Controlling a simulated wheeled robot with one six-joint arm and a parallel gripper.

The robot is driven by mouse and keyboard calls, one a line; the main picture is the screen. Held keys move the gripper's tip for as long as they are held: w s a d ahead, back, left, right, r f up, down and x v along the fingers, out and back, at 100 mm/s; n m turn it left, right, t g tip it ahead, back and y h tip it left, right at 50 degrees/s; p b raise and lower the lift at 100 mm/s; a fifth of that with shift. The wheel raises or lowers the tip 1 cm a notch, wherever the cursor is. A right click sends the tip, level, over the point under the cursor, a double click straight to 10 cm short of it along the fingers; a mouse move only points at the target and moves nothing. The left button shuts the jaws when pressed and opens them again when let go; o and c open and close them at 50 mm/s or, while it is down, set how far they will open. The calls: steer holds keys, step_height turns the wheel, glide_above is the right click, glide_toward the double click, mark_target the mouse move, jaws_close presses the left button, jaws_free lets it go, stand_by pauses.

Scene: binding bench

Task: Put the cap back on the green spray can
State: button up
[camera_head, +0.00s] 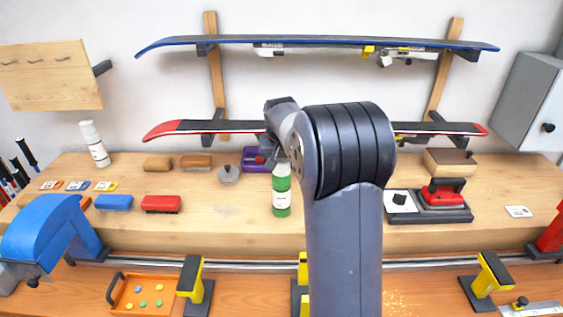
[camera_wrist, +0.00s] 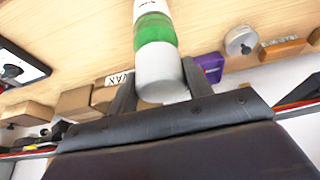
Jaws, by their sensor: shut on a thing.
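The green spray can (camera_head: 281,198) stands upright on the bench, with a white label around its middle. It also shows in the wrist view (camera_wrist: 155,32). The pale grey cap (camera_wrist: 159,72) is at the can's top, in line with it, and no gap shows between them. I cannot tell whether it is fully seated. My gripper (camera_wrist: 162,84) is shut on the cap, one finger on each side. In the head view my gripper (camera_head: 279,158) is above the can, partly hidden by my arm.
A red brush (camera_head: 161,204) and blue brush (camera_head: 114,202) lie further left. A red iron (camera_head: 445,192) is at right. A ski (camera_head: 200,127) hangs on the wall behind.

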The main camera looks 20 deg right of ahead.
steer(key=shift+f, duration=0.35)
stand_by(0.4)
steer(key=o, duration=1.2)
steer(key=shift+r+p, duration=2.15)
steer(key=shift+r, duration=0.9)
steer(key=shift+c, duration=0.2)
jaws_close()
